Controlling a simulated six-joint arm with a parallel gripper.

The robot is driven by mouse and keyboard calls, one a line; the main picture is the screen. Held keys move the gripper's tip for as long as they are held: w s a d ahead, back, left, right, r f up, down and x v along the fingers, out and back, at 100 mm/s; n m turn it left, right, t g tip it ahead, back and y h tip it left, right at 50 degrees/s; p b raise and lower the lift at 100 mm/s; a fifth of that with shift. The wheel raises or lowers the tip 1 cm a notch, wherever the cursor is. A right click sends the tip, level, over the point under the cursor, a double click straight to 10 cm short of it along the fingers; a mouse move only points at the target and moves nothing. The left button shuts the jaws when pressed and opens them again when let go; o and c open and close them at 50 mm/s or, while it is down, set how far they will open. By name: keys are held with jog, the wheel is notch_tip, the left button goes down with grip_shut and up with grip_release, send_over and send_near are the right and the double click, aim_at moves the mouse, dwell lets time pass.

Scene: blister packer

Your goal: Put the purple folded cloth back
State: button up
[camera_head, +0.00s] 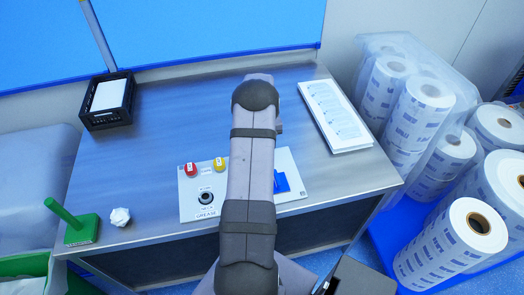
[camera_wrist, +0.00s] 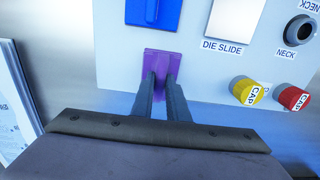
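The purple folded cloth (camera_wrist: 163,59) shows in the wrist view as a small purple rectangle in front of the light grey panel (camera_wrist: 210,77), just below a blue piece (camera_wrist: 140,10). My gripper (camera_wrist: 161,76) reaches up to it. Its two dark fingers stand a small gap apart, with purple between and beyond the tips. I cannot tell whether they grip the cloth or only stand over it, nor whether the cloth touches the panel. In the head view my arm hides the cloth and the fingers.
The panel carries a red knob (camera_head: 191,169), a yellow knob (camera_head: 219,163) and a black round socket (camera_head: 205,197). On the metal table stand a black crate (camera_head: 108,101), a white booklet (camera_head: 333,115), a green-handled tool (camera_head: 75,222) and a crumpled white ball (camera_head: 120,216). White rolls (camera_head: 445,250) stand right.

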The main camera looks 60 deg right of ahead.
jog(key=o, duration=0.4)
jog(key=shift+r, duration=0.1)
jog(key=shift+r+b, duration=1.2)
jog(key=shift+r, duration=2.4)
